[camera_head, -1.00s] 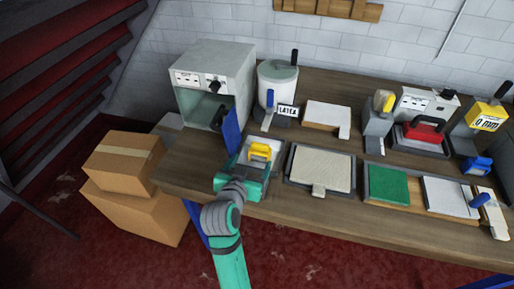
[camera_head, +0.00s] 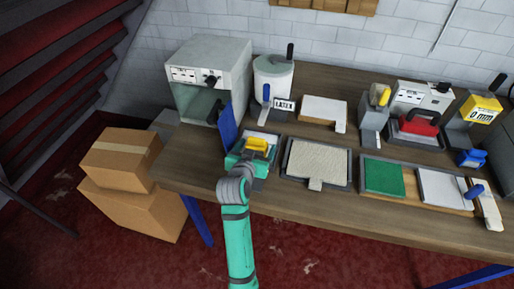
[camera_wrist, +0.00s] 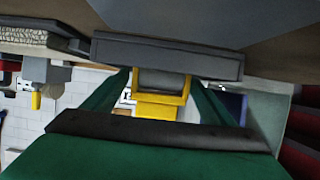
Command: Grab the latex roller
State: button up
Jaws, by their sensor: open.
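The latex roller, with a yellow frame or handle (camera_head: 257,145), is in a shallow tray (camera_head: 273,139) on the left part of the bench. In the wrist view its yellow frame (camera_wrist: 158,111) surrounds a grey part and shows between the two green fingers. My gripper (camera_head: 250,157) is open, at the tray's near side, close to the roller. In the wrist view the fingers stand on both sides of the yellow part with visible gaps. The arm and gripper hide part of the tray in the head view.
A grey oven-like box (camera_head: 208,80) with an open blue door (camera_head: 228,129) stands behind left. A white LATEX pot (camera_head: 273,80) is behind the tray. A woven mat in a tray (camera_head: 317,162) lies to the right. Cardboard boxes (camera_head: 122,158) stand on the floor at left.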

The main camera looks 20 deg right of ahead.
jog(key=shift+c, duration=0.7)
jog(key=c, duration=1.2)
jog(key=shift+r, duration=0.1)
